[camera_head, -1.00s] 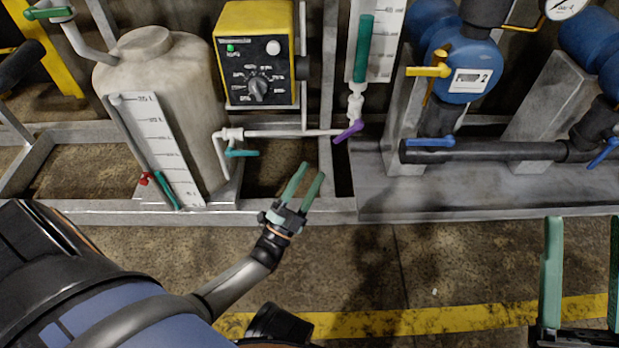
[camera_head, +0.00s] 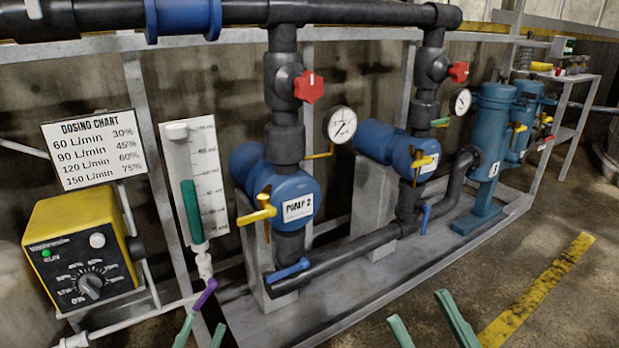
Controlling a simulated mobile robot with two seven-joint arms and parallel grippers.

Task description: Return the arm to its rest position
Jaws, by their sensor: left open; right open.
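My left gripper (camera_head: 203,329) shows only as two green fingertips at the bottom edge, left of centre, apart from each other. They appear just below the purple valve handle (camera_head: 205,293); I cannot tell whether they touch it. My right gripper (camera_head: 420,307) shows as two green fingers at the bottom, right of centre. They are spread, with nothing between them, in front of the skid's front edge. The rest of both arms is out of view, below the picture.
The yellow dosing controller (camera_head: 83,212) stands at left, by the gauge tube (camera_head: 192,210). Pump 2 (camera_head: 292,198) and another blue pump (camera_head: 398,150) sit on the grey skid (camera_head: 335,305). Blue canisters (camera_head: 488,145) stand at right. Floor with a yellow stripe (camera_head: 545,285) is clear at lower right.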

